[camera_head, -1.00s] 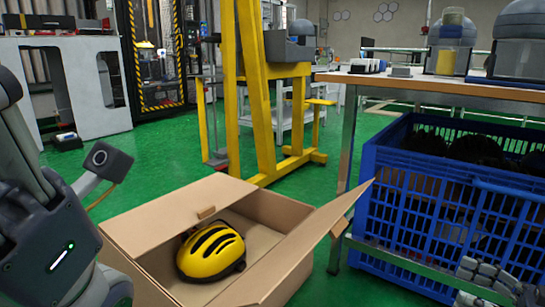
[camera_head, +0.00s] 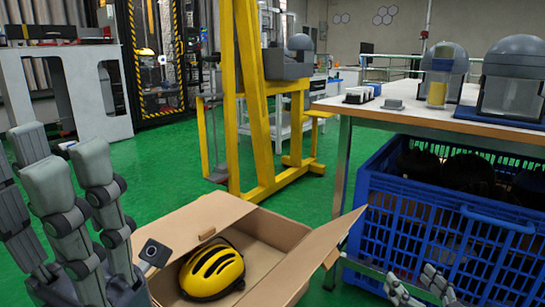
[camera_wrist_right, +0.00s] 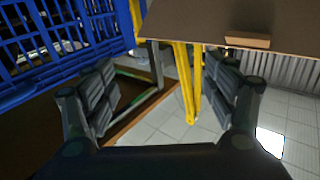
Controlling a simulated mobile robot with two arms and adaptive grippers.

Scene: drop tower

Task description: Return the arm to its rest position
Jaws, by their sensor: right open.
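My right gripper (camera_head: 425,288) shows at the bottom right of the head view, low in front of the blue crate. Only its fingers show, pointing up. In the right wrist view its fingers (camera_wrist_right: 160,95) stand wide apart with nothing between them. My left gripper (camera_head: 52,155) is raised at the left edge of the head view, its fingers pointing up, spread and empty. A yellow helmet (camera_head: 212,272) with black vents lies in an open cardboard box (camera_head: 270,258) between the two grippers, apart from both.
The blue crate (camera_head: 440,225) holds dark items under a workbench (camera_head: 440,122). A yellow frame (camera_head: 255,130) stands behind the box. The box's right flap (camera_head: 325,242) leans out towards the crate. Green floor (camera_head: 170,165) is clear at the back left.

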